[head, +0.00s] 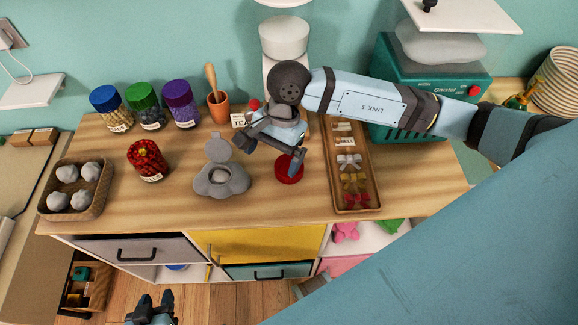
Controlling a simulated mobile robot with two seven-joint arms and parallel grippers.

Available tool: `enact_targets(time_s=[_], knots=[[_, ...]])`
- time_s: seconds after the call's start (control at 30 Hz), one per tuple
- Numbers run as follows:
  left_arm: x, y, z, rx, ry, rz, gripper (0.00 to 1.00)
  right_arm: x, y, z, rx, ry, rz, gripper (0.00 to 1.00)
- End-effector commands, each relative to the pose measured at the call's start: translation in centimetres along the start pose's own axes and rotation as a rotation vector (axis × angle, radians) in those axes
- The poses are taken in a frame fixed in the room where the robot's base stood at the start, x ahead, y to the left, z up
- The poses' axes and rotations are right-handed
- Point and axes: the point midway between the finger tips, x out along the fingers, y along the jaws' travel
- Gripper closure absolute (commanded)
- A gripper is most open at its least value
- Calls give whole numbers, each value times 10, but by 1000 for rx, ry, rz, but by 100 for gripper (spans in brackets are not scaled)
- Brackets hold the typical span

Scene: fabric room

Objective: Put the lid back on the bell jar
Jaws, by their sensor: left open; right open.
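The bell jar (148,161) stands upright on the wooden counter, left of centre. It is open at the top and full of red contents. A round red lid (289,171) lies on the counter to the right, well apart from the jar. My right gripper (268,150) is open above the counter, beside and over the lid. One finger covers part of the lid; I cannot tell whether it touches. My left gripper (152,308) is open and empty at the bottom edge, low in front of the cabinet.
Jars with blue (104,95), green (140,91) and purple (178,89) lids stand behind the bell jar. A grey lobed container (221,182) stands between bell jar and red lid. A basket (97,195) is left, a bow tray (363,190) right. Bare counter lies in front.

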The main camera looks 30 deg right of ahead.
Motion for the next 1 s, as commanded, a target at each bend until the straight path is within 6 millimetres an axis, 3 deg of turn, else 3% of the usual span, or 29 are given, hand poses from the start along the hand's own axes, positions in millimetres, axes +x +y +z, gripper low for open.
enact_targets(time_s=[0.1, 0.23, 0.73, 1.0], knots=[[4, 0, 6, -2, -1, 1, 56, -12, 1, -35, -57, 188, 28, 0], [6, 0, 6, -4, -2, 1, 56, -23, 2, -56, -85, 307, 52, 0], [6, 0, 6, -5, 3, 1, 56, -26, 3, -64, -94, 349, 63, 0], [18, -2, 23, -18, -11, 2, 56, 13, 5, -77, -93, 346, 64, 0]])
